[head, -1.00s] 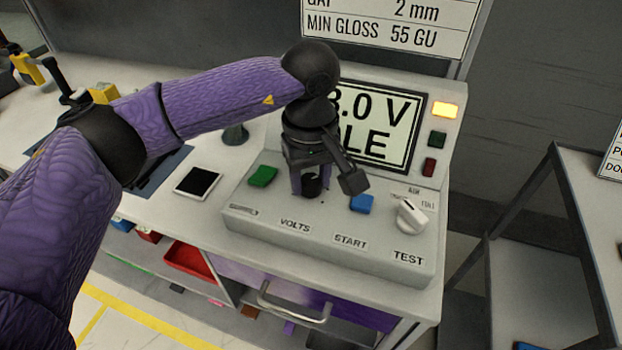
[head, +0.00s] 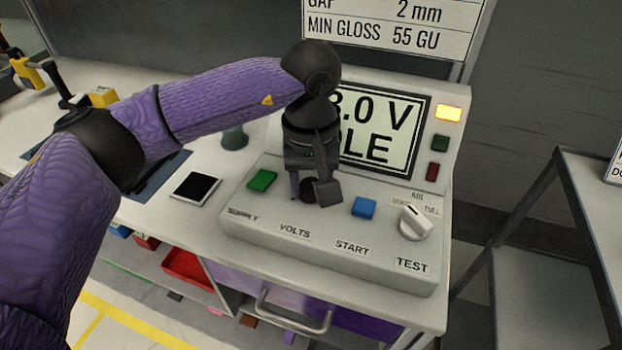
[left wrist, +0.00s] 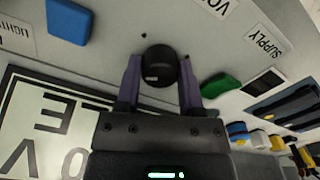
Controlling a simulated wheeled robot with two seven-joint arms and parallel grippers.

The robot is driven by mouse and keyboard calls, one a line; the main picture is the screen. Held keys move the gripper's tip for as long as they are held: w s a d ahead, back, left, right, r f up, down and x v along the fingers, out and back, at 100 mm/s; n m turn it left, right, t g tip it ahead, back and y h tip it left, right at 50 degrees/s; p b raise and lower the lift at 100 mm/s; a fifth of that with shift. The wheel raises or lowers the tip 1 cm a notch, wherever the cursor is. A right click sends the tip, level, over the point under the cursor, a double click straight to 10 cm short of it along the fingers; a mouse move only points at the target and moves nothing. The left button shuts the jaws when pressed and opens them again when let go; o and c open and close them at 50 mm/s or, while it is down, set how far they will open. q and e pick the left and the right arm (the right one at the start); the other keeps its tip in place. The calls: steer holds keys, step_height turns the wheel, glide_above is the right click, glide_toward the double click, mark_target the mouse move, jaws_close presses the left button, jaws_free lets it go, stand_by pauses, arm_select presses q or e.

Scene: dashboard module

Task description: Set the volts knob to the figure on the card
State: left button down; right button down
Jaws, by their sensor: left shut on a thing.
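The volts knob is a black round knob (left wrist: 159,66) behind the VOLTS label (head: 295,232) on the sloped console. In the left wrist view it sits between the two purple fingers. My left gripper (head: 309,192) points down over the console and is shut on this knob; in the head view the gripper mostly hides it. The display (head: 408,130) shows "3.0 V" and "LE", with the left part of both lines hidden by my arm. A white card (head: 385,25) above shows a gap line and "MIN GLOSS 55 GU"; its top is cut off. My right gripper is out of view.
A green button (head: 262,180) is left of the gripper and a blue START button (head: 363,206) is right of it. The white TEST knob (head: 415,223) stands farther right. A lit amber lamp (head: 448,113) is beside the display.

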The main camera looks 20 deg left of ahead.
arm_select(q)
steer(key=shift+c, duration=1.8)
jaws_free()
steer(key=shift+o, duration=0.7)
step_height(320, 180, up, 9)
steer(key=p, duration=0.2)
steer(key=shift+r+p, duration=0.1)
steer(key=shift+p, duration=0.25)
steer(key=shift+r, duration=0.4)
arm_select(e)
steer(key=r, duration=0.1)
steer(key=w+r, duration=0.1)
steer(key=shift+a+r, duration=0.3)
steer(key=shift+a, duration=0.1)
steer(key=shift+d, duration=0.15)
